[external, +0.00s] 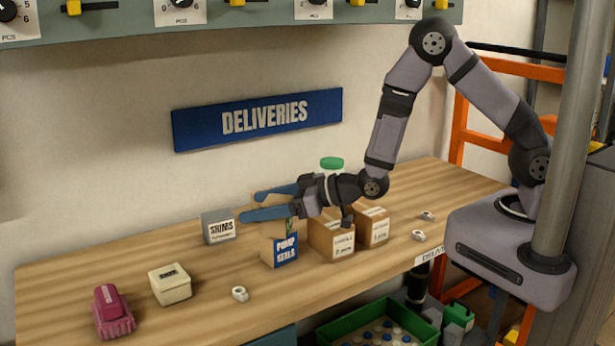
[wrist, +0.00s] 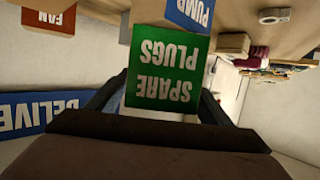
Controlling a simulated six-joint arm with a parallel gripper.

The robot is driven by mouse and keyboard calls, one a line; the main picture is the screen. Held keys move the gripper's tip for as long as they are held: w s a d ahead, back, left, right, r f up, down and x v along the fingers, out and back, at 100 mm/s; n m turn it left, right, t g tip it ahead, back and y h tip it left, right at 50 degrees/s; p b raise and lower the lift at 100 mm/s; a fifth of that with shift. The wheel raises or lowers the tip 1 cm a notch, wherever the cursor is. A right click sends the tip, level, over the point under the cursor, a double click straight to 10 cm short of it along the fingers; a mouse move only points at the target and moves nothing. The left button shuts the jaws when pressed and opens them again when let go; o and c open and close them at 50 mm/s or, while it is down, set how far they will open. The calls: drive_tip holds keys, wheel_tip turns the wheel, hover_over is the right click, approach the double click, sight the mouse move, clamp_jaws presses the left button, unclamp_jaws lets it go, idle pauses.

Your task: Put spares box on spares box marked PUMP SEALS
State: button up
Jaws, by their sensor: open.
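The spares box with the green SPARE PLUGS label (wrist: 168,68) stands between my gripper's fingers in the wrist view, upside down there. In the external view only a green sliver of it (external: 290,226) shows, just above the box marked PUMP SEALS (external: 286,251); the rest is hidden by my gripper. The blue PUMP label (wrist: 190,14) shows directly beyond it in the wrist view. The spare plugs box appears to rest on the PUMP SEALS box, but the contact is hidden. My gripper (external: 250,207) is open, its fingers on either side of the spare plugs box.
A SHIMS box (external: 219,228) stands to the left, and two cardboard boxes (external: 332,238) (external: 373,225) to the right. A cream box (external: 170,284), a maroon object (external: 113,312) and a nut (external: 239,293) lie front left.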

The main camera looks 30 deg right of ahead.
drive_tip(key=shift+s+d+r, duration=0.3)
drive_tip(key=shift+s+d, duration=0.1)
drive_tip(key=p+v, duration=1)
drive_tip(key=shift+s+d+r, duration=0.15)
drive_tip(key=shift+d+r, duration=0.05)
drive_tip(key=shift+r, duration=0.05)
drive_tip(key=shift+s, duration=0.1)
drive_tip(key=shift+d, duration=0.1)
